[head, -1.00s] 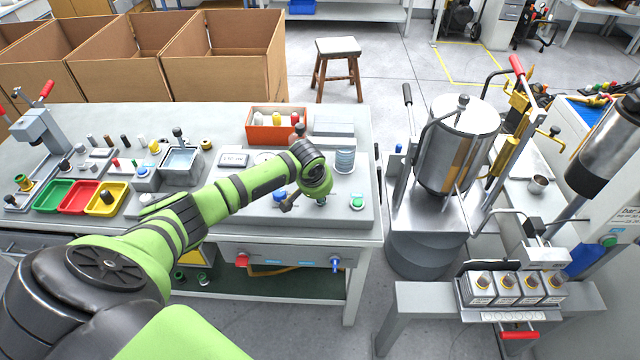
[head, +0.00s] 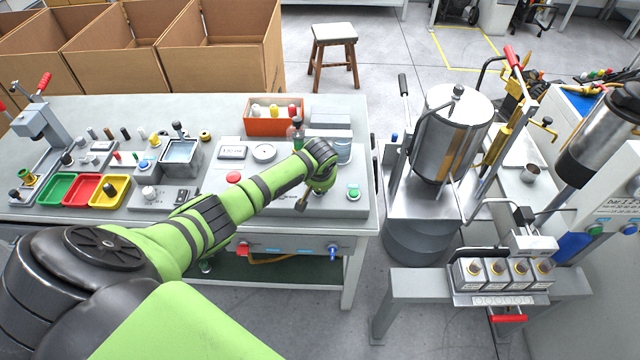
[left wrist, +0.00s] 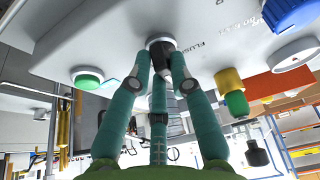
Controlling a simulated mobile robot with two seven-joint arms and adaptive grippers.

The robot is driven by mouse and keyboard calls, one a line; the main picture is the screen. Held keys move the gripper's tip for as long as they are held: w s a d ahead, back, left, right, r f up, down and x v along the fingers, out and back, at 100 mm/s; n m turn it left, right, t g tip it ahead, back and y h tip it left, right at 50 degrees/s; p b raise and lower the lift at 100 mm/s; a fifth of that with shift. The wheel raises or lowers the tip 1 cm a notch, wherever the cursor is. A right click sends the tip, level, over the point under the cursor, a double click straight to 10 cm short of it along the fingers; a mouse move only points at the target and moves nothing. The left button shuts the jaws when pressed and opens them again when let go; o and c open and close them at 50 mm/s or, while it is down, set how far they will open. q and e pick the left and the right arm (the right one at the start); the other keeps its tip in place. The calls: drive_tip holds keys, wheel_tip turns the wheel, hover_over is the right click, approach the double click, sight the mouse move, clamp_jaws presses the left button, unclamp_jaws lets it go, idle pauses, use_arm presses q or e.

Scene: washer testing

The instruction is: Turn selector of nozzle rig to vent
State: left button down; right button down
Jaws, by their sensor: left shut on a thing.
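The nozzle rig is the grey box with a sloped panel (head: 338,207) on the right end of the bench. Its selector is a dark knob (left wrist: 160,43) on the panel in the left wrist view, with lettering reading roughly "FLUSH" beside it. My left gripper (left wrist: 160,62) has its teal fingers closed around this knob. In the head view my left wrist covers the selector, and the gripper (head: 306,198) shows only in part. The knob's pointer and the vent mark cannot be made out. My right gripper is not in view.
A green button (head: 353,192) is right of my wrist and a red button (head: 233,177) is left of it. A small display (head: 231,152) and an orange bin (head: 275,117) stand behind. A metal tank (head: 452,135) stands right of the bench.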

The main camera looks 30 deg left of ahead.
use_arm(q)
drive_tip(key=c, duration=1.1)
unclamp_jaws()
drive_tip(key=shift+r, duration=0.1)
drive_tip(key=v, duration=1.2)
